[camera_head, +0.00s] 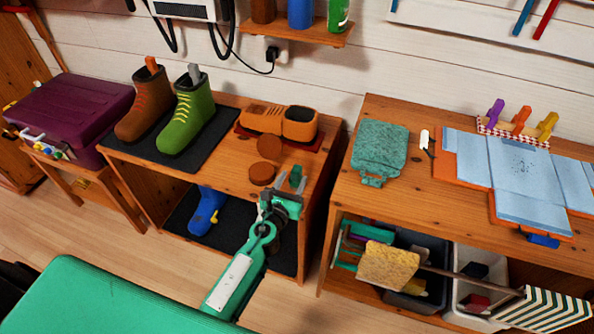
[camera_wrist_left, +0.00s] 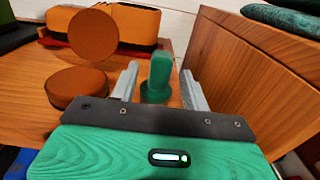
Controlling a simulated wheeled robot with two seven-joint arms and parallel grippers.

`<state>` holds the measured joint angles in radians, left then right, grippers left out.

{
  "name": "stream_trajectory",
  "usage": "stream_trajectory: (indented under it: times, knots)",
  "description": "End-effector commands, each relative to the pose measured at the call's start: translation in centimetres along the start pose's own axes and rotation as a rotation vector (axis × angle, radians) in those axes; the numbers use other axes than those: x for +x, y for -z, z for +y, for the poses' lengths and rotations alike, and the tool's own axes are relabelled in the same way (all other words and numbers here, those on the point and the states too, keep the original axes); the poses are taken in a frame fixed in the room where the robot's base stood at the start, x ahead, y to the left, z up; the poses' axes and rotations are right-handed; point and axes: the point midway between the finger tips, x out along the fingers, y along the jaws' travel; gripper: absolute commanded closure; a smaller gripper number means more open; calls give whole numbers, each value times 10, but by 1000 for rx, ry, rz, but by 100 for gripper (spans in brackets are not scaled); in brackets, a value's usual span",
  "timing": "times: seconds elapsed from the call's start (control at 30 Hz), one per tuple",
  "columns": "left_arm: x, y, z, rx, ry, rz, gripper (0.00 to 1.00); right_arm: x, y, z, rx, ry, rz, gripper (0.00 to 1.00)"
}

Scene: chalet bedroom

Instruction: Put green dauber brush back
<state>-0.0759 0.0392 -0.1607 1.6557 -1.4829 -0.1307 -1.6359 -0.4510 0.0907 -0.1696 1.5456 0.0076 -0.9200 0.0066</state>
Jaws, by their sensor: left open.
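The green dauber brush (camera_wrist_left: 160,72) stands upright on the wooden bench (camera_head: 228,168), near its right end. It also shows in the camera_head view (camera_head: 296,176), partly hidden by my gripper. My left gripper (camera_head: 291,181) is open, with its grey fingers on either side of the brush in the left wrist view (camera_wrist_left: 161,84); I cannot tell if they touch it. A brown round tin (camera_head: 262,174) lies on the bench left of the gripper. A brown disc (camera_head: 269,144), like a lid, stands on edge just behind it. My right gripper is out of view.
A second wooden unit (camera_head: 400,195) stands right of a narrow gap. A blue boot (camera_head: 207,211) sits on the shelf below.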

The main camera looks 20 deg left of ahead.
Motion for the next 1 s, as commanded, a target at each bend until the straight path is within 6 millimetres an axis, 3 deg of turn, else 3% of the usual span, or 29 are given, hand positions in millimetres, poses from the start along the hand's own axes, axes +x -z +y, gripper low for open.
stream_trajectory:
  times: [0.1, 0.3, 0.7, 0.87, 1.0]
  knots:
    - [-25, 2, -1, -1, 2, 2, 53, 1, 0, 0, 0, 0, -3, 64]
    - [-54, 2, 0, 0, 1, 1, 53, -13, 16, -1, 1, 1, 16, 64]
    - [-68, 3, 2, -38, -9, 9, 53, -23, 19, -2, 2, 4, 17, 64]
    - [-81, 34, 18, -342, -105, 80, 53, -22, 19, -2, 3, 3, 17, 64]
    - [-106, 86, 38, -799, -291, 176, 53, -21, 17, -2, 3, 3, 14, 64]
